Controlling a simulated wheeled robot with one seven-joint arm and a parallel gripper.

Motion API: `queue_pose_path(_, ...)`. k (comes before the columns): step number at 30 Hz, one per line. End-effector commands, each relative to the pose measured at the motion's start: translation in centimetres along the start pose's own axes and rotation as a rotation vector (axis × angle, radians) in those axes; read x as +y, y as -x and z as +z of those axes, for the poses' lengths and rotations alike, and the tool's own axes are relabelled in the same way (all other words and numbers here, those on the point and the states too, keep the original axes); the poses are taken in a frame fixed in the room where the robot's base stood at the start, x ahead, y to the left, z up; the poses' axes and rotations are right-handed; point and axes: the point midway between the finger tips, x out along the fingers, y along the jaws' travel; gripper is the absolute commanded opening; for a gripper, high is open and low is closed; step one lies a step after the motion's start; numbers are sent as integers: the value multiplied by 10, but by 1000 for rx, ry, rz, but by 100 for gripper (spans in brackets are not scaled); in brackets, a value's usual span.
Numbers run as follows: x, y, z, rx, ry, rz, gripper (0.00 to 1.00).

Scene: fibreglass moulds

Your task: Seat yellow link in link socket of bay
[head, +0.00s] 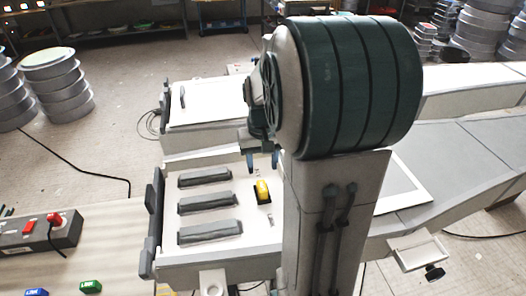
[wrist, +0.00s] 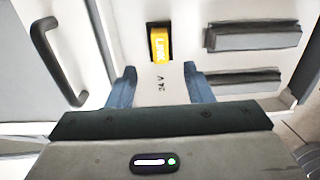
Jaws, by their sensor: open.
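The yellow link (head: 262,189), marked LINK, sits at a dark socket (head: 264,200) in the pale bay panel (head: 245,232). In the wrist view the yellow link (wrist: 160,44) stands in the dark rectangular opening, above a "24 V" marking. I cannot tell how deep it sits. My gripper (head: 263,160) is open and empty. Its two blue fingers are spread in the wrist view (wrist: 160,84), with the link beyond their tips and roughly centred between them. The fingers do not touch the link.
Several dark grey bars (head: 208,203) project from the panel left of the link. A grey handle (wrist: 58,60) shows at left in the wrist view. A green block (head: 90,286) and a blue block (head: 36,292) lie on the bench at lower left, near a red-switched box (head: 40,231).

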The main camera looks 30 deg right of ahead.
Motion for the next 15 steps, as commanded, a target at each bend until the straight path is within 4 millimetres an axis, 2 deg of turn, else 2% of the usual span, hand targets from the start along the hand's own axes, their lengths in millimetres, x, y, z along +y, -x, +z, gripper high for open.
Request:
queue_pose_path(3, 0, 22, -1, 4, 0, 0, 47)
queue_pose_path(6, 0, 34, 0, 1, 0, 0, 47)
queue_pose_path(15, 0, 43, 0, -1, 0, 0, 47)
